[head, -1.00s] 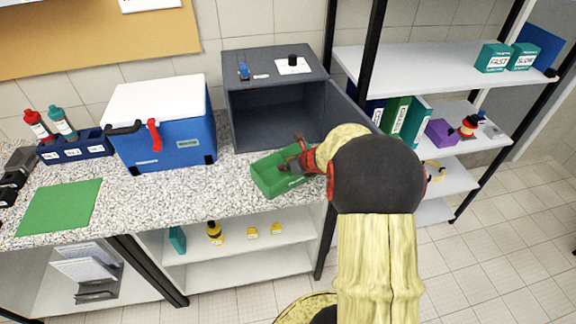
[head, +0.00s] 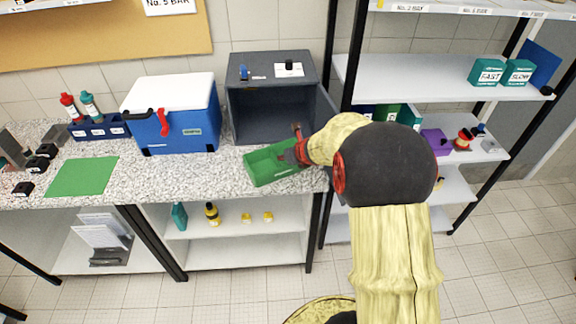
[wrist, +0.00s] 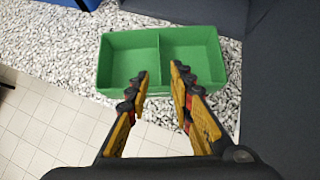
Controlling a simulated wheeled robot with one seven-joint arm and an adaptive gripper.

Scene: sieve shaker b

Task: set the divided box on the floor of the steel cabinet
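The divided box (head: 262,176) is green, open-topped and empty. It stands on the speckled counter in front of the steel cabinet. In the wrist view the box (wrist: 130,80) shows two compartments with one divider between them. The steel cabinet (head: 247,65) is dark grey, its front open and its door (head: 326,108) swung out to the right. My gripper (head: 290,155) is at the box's right part. In the wrist view my gripper (wrist: 160,76) is open, its fingertips apart over the box's near wall, by the divider. Whether they touch the box I cannot tell.
A blue cooler (head: 180,128) with a white lid stands left of the cabinet. A green mat (head: 82,176) and a bottle rack (head: 100,130) are farther left. A shelf unit (head: 425,80) stands to the right. A blue knob piece and a card lie on the cabinet top.

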